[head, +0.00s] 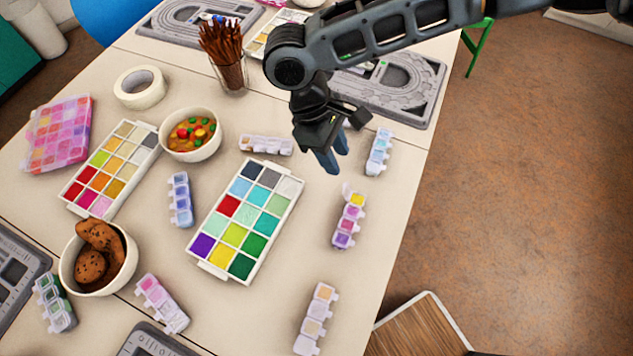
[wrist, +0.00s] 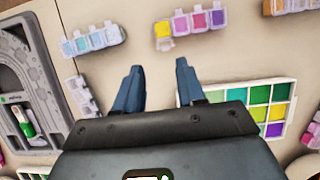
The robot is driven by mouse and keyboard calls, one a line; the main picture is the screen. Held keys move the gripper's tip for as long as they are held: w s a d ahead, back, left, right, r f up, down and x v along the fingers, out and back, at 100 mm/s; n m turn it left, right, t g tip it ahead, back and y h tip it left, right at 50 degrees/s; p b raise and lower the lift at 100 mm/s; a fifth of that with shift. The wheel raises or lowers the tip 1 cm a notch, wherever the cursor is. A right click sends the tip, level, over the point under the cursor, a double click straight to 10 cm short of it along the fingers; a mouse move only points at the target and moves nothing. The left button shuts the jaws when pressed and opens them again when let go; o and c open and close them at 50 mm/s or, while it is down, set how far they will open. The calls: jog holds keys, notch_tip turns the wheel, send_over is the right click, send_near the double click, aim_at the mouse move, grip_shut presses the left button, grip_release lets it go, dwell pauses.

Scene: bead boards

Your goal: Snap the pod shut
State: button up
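A strip of small pods (head: 349,219) with yellow, pink and purple contents lies near the table's right edge. The lid of its yellow pod (head: 357,199) at the far end appears raised; the other lids look shut. In the wrist view the strip (wrist: 196,20) lies at the top, with the yellow pod (wrist: 164,29) at its left end. My gripper (head: 337,163) is above the table, up and left of the strip in the head view. Its two fingers are apart with nothing between them, and it does not touch the strip.
Other pod strips lie nearby: a blue one (head: 379,152), a beige one (head: 316,318) and a pale one (head: 266,145). A colour palette (head: 207,262) lies left of the strip. Bowls (head: 191,153) stand further left. Bare table surrounds the strip.

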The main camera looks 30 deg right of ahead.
aim_at(344, 184)
jog(key=shift+a+p+x, duration=0.15)
jog(key=shift+x, duration=1)
jog(key=shift+a+p+x, duration=0.1)
jog(key=shift+a+x, duration=0.1)
jog(key=shift+x, duration=0.95)
jog(key=shift+a+p+x, duration=0.15)
jog(key=shift+x, duration=1)
jog(key=shift+f, duration=0.1)
grip_shut()
